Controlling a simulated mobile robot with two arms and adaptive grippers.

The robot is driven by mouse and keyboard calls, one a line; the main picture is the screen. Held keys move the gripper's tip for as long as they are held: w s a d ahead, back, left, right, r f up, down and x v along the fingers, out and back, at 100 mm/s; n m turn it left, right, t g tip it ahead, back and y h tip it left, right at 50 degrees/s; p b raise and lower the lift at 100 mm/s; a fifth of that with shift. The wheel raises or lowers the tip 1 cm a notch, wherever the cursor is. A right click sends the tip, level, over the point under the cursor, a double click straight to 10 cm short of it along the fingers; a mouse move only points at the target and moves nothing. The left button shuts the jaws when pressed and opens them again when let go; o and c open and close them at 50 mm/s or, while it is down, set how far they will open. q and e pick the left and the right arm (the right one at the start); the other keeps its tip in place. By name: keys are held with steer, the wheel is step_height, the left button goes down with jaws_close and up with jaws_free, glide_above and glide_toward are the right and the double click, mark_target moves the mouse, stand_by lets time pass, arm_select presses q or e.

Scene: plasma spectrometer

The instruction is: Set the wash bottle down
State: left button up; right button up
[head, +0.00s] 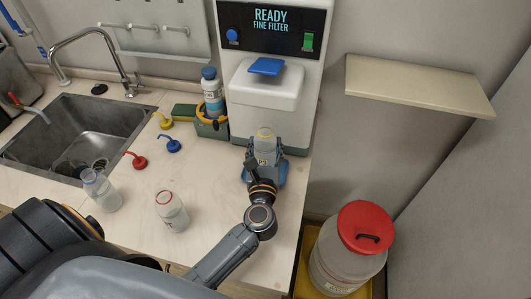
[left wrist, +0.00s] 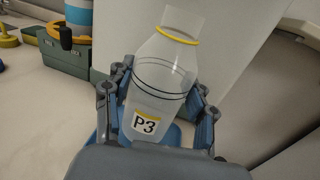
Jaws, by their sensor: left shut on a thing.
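My left gripper (head: 264,168) is shut on a clear wash bottle (head: 265,138) with a yellow neck ring. The left wrist view shows the same bottle (left wrist: 158,85), labelled P3, upright to slightly tilted between the fingers of the gripper (left wrist: 155,110). Its top is open, with no cap on it. It is in front of the instrument (head: 270,85), near the right end of the pale counter (head: 225,180). Its base is hidden by the gripper, so I cannot tell whether it touches the counter. My right gripper is not in view.
A red-ringed bottle (head: 172,212) and a blue-ringed bottle (head: 101,190) stand on the counter. Yellow (head: 163,121), blue (head: 169,144) and red (head: 136,160) nozzle caps lie behind them. A blue-capped bottle (head: 212,92) stands in a green holder (head: 184,112). A sink (head: 50,150) is left; a red-lidded drum (head: 350,255) is right.

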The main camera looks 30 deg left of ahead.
mark_target(265, 162)
arm_select(q)
step_height(265, 162, down, 3)
steer(key=shift+w+f, duration=0.1)
steer(key=shift+w, duration=0.05)
steer(key=shift+f+b, duration=0.15)
steer(key=shift+b, duration=0.2)
steer(key=o, duration=0.9)
steer(key=shift+f, duration=0.1)
steer(key=o, duration=0.4)
